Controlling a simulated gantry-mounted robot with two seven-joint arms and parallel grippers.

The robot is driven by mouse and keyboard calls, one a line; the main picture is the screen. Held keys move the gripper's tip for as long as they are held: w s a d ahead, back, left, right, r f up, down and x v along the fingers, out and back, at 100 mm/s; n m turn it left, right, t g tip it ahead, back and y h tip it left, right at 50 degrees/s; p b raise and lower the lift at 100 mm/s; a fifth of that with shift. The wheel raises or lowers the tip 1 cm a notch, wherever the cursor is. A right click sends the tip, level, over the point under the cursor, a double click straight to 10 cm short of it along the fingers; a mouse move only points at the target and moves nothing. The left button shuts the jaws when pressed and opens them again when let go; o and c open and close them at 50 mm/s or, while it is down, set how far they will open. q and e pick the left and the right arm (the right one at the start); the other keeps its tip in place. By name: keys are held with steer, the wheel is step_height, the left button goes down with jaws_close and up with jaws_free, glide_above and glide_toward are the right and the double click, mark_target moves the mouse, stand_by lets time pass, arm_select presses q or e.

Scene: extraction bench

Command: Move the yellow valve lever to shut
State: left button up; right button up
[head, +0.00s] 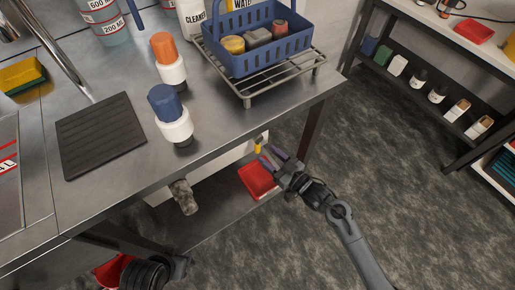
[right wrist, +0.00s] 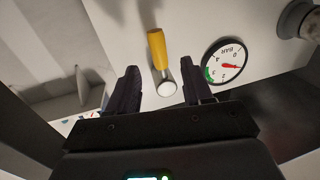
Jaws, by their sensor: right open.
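The yellow valve lever (right wrist: 157,50) shows in the right wrist view on a white housing, with a round silver hub (right wrist: 167,89) at its lower end. It points up in that picture, leaning slightly left. In the head view the lever (head: 257,146) is small, below the bench top's edge. My right gripper (head: 271,159) is open beside it there. In the right wrist view the fingers of my right gripper (right wrist: 158,72) stand apart on either side of the lever's lower part and hub, with no visible contact. My left gripper is not in view.
A pressure gauge (right wrist: 226,62) sits right of the lever, and a grey fitting (right wrist: 295,20) beyond it. A red tray (head: 257,180) lies on the lower shelf (head: 225,215). A table leg (head: 314,130) stands close to my right gripper. Open floor (head: 400,190) lies to the right.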

mark_target(260, 149)
steer(key=b+x, duration=0.1)
steer(key=x, duration=0.3)
steer(key=shift+w+f+b, duration=0.15)
steer(key=shift+b, duration=0.2)
steer(key=shift+b+x, duration=0.35)
steer(key=shift+x, duration=0.6)
steer(key=shift+c, duration=1.1)
jaws_close()
